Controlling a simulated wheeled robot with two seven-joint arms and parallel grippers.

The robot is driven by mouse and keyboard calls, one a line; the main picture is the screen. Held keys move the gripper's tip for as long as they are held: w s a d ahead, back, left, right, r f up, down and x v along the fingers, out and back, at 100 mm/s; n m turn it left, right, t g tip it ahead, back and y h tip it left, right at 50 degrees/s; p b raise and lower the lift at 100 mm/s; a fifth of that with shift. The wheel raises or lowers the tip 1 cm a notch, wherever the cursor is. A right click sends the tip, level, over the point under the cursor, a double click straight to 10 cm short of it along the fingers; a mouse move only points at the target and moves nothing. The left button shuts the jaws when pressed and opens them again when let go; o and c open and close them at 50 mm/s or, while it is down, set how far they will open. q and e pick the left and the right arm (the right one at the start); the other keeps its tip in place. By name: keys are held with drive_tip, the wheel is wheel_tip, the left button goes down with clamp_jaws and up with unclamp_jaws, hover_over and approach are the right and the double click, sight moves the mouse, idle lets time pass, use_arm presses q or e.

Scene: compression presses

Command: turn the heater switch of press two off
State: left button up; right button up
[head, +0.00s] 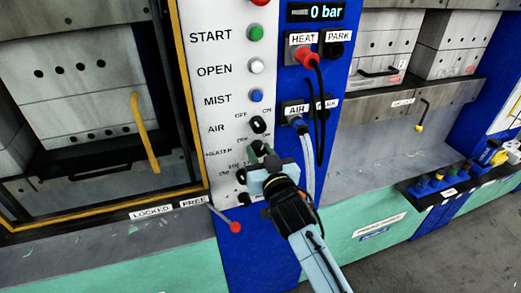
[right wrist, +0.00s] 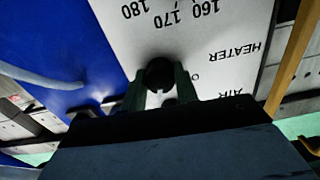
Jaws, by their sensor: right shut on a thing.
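The heater switch is a dark knob on the white control panel (head: 215,90), in the row marked HEATER. It shows in the right wrist view (right wrist: 160,73) between the fingers of my right gripper (right wrist: 160,88). In the head view my right gripper (head: 262,152) reaches up from below and covers most of this switch. The gripper is shut on the knob. The way the knob points is hard to tell, as the fingers hide its sides. The OFF and ON marks beside it are partly covered. My left gripper is not in view.
The air switch (head: 258,125) sits just above. START, OPEN and MIST buttons are higher up. The red HEAT plug (head: 307,57) and AIR plug (head: 299,123) with hoses hang close on the right. A red-tipped lever (head: 235,227) sticks out at lower left.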

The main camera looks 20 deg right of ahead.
drive_tip(key=n+p, duration=0.2)
drive_tip(key=n, duration=0.2)
drive_tip(key=shift+n, duration=0.3)
drive_tip(key=n+p, duration=0.1)
drive_tip(key=n, duration=0.3)
drive_tip(key=shift+n, duration=0.3)
drive_tip(key=o, duration=1)
drive_tip(key=shift+s, duration=0.1)
drive_tip(key=s, duration=0.4)
drive_tip(key=s+b, duration=0.1)
drive_tip(key=s, duration=0.8)
drive_tip(key=shift+s+d+b, duration=0.1)
drive_tip(key=shift+d+b, duration=0.2)
drive_tip(key=shift+b, duration=0.05)
drive_tip(key=shift+f, duration=0.1)
